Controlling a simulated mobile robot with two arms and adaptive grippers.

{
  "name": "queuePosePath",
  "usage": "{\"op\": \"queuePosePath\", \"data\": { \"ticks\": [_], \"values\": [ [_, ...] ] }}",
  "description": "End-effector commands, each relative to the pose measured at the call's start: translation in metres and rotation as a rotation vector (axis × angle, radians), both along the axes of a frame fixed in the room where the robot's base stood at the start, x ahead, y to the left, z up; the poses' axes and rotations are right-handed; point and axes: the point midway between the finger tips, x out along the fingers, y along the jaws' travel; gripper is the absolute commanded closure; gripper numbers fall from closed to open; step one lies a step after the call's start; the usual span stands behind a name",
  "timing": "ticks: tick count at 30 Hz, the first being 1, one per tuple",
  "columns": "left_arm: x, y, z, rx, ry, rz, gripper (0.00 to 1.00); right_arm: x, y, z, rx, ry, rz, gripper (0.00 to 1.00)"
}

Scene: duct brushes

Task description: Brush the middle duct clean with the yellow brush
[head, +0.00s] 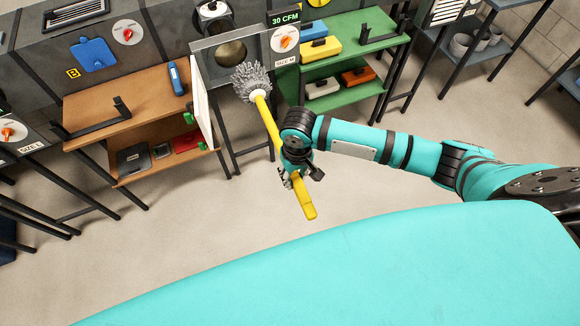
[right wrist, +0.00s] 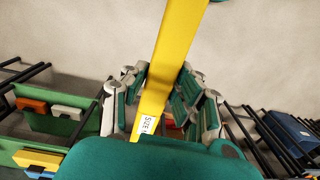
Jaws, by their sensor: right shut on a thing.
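The yellow brush (head: 268,122) has a round grey bristle head (head: 250,82) at its upper end. My right gripper (head: 295,168) is shut around its handle, which slants from upper left to lower right. In the right wrist view the yellow handle (right wrist: 170,65) runs between the two fingers (right wrist: 160,100), with a "SIZE" label partly visible. The middle duct (head: 231,52) has a round opening in a grey square frame, beside a "SIZE M" label. The bristle head overlaps the opening's lower right edge and appears outside it. The duct's inside is mostly dark. My left gripper is out of view.
A white panel (head: 202,105) stands open left of the duct. A brown shelf (head: 120,120) is on the left, and a green shelf (head: 345,95) with several coloured boxes is on the right. An orange dial (head: 285,40) sits right of the opening. Floor is clear in front.

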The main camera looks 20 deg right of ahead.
Motion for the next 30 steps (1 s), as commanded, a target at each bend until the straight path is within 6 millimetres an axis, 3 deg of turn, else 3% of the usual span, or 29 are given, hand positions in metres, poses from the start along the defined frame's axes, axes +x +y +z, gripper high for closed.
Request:
{"op": "queuePosePath", "data": {
  "ticks": [1, 3, 8, 30],
  "values": [
    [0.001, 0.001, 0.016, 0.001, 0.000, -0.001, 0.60, 0.002, 0.003, -0.004, -0.007, 0.006, 0.005, 1.00],
    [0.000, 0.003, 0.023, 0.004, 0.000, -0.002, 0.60, 0.006, 0.005, -0.014, -0.017, 0.002, 0.018, 1.00],
    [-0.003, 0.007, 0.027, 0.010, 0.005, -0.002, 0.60, 0.015, 0.006, -0.025, -0.028, -0.005, 0.032, 1.00],
    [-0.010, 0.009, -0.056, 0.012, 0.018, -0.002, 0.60, 0.095, 0.009, -0.032, -0.028, -0.009, 0.031, 1.00]
  ]
}}
